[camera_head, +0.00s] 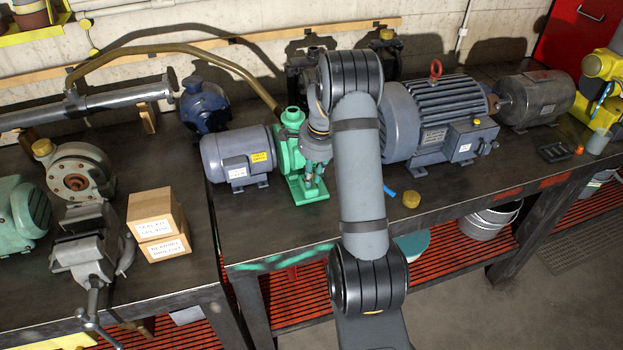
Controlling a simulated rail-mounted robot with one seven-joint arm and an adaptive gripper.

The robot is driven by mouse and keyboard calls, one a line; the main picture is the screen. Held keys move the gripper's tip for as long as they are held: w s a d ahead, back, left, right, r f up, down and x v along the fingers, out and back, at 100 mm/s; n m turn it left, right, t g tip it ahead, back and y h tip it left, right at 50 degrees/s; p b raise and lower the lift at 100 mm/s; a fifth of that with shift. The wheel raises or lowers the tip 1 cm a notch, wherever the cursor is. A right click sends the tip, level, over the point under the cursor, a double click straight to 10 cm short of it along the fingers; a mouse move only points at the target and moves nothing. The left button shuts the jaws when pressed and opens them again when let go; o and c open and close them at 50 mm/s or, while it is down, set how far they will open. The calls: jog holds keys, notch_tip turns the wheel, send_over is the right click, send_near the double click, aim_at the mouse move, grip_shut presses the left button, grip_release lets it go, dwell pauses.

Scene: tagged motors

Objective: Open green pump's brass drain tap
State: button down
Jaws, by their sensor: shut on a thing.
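The green pump (292,158) stands on the dark workbench, joined to a grey-blue motor (237,157) on its left. Its green base plate (305,194) shows below my gripper. My gripper (313,182) points down at the right front of the pump, low over the base plate. Its fingers are closed on a small part there, where the drain tap sits. The brass tap itself is hidden by the fingers and too small to make out, so its handle angle cannot be told. My arm covers the space just right of the pump.
A large grey motor (432,118) stands to the right of my arm. A small brass cap (411,199) and a blue piece (389,190) lie on the bench. A brown hose (190,48) arches behind the pump. Cardboard boxes (157,224) and a vise (88,245) stand at left.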

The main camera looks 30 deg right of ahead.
jog(key=n, duration=0.2)
jog(key=n+b, duration=0.1)
jog(key=shift+s+d+f+n+y, duration=0.2)
jog(key=shift+f+n+y, duration=0.1)
jog(key=shift+y, duration=0.1)
jog(key=n, duration=0.3)
jog(key=shift+w+r+n+g+y, duration=0.1)
jog(key=shift+r+n+g+y, duration=0.05)
jog(key=shift+n+g+y, duration=0.15)
jog(key=n, duration=0.1)
jog(key=n+p, duration=0.1)
jog(key=n, duration=0.1)
jog(key=shift+w+d+n+g, duration=0.1)
jog(key=shift+d+n+g, duration=0.05)
jog(key=shift+n+g, duration=0.15)
jog(key=shift+w+d+n+g+y+p, duration=0.15)
jog(key=shift+n+p, duration=0.3)
jog(key=shift+n, duration=0.5)
jog(key=shift+a+n+g+y+p, duration=0.2)
jog(key=shift+n+p, duration=0.25)
jog(key=shift+n, duration=0.5)
jog(key=c, duration=1.8)
grip_release()
jog(key=shift+w+d+r, duration=0.1)
jog(key=shift+d, duration=0.15)
jog(key=shift+o, duration=1.1)
jog(key=shift+a, duration=0.15)
jog(key=shift+w, duration=0.1)
